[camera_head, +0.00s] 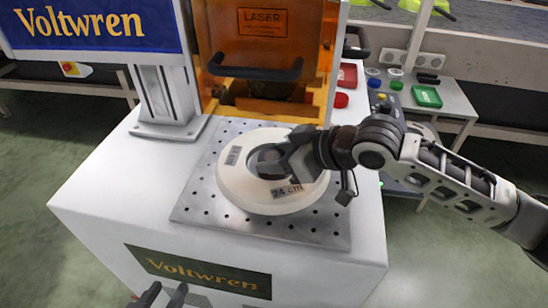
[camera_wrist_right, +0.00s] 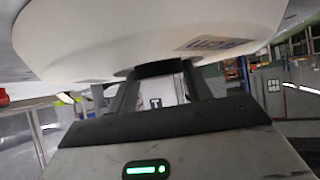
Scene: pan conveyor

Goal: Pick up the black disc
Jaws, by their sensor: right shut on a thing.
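A large off-white disc (camera_head: 240,195) with a "24 cm" label is over the perforated metal plate (camera_head: 190,212). I see no separate, wholly black disc. My right gripper (camera_head: 268,160) is over the disc's centre, shut on its dark centre piece. In the right wrist view, the fingers (camera_wrist_right: 160,85) close on this black centre piece (camera_wrist_right: 160,68), with the white disc (camera_wrist_right: 130,40) beside it. I cannot tell whether the disc touches the plate. My left gripper (camera_head: 163,294) shows only its dark fingertips at the bottom edge, apart and empty.
An orange laser guard (camera_head: 264,45) with a black handle (camera_head: 255,68) stands behind the plate. A grey column (camera_head: 165,93) rises at the back left. A side table at the right holds a green tray (camera_head: 427,97) and small coloured items. The white machine top is clear at left.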

